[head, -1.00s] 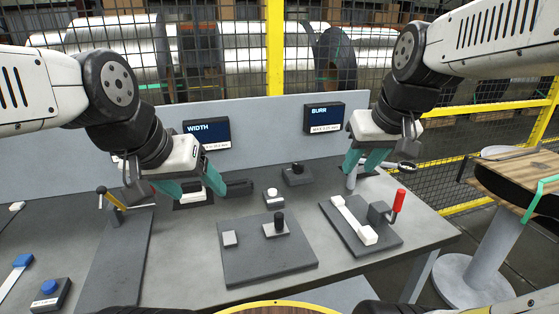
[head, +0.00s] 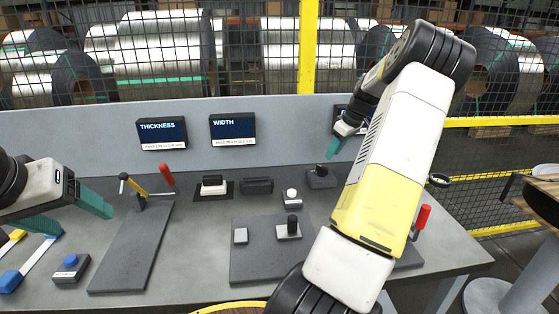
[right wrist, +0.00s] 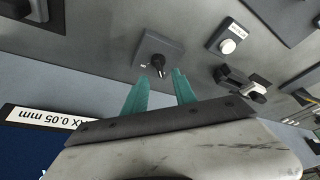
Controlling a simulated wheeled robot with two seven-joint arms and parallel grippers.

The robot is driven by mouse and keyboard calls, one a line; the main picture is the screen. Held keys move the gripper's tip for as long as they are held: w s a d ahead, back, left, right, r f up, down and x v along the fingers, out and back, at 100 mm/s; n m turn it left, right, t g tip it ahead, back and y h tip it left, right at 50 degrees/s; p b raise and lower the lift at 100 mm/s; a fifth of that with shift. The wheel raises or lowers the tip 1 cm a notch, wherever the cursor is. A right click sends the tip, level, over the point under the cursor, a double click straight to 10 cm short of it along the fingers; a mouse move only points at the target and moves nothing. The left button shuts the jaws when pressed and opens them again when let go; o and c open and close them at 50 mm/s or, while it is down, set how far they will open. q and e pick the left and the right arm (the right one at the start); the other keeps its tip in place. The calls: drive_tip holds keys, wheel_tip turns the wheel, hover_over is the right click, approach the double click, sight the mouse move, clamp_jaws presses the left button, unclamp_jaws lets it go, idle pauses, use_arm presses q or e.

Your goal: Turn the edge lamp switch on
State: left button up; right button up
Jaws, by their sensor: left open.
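A small dark box with a black knob (head: 320,177) stands at the back of the bench, below the screen that my right arm partly covers. I take it as the lamp switch, but no label on it is readable. The knob also shows in the right wrist view (right wrist: 158,64), just beyond the fingertips and apart from them. My right gripper (head: 331,154) is open and empty above the box. In the right wrist view its teal fingers (right wrist: 161,76) have a gap between them. My left gripper (head: 86,222) is open and empty over the bench's left part.
A white button on a box (head: 291,197) and a black peg on a dark plate (head: 288,228) stand near the knob. A red-handled clamp (head: 422,216) is partly behind my right arm. A ring (head: 440,180) is at the right. Screens (head: 233,127) line the back panel.

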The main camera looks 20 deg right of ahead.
sight(324, 168)
drive_tip(key=x, duration=0.8)
drive_tip(key=shift+w+d+f, duration=0.15)
drive_tip(key=shift+w+f, duration=0.05)
drive_tip(key=shift+w, duration=0.1)
drive_tip(key=shift+c, duration=0.2)
clamp_jaws()
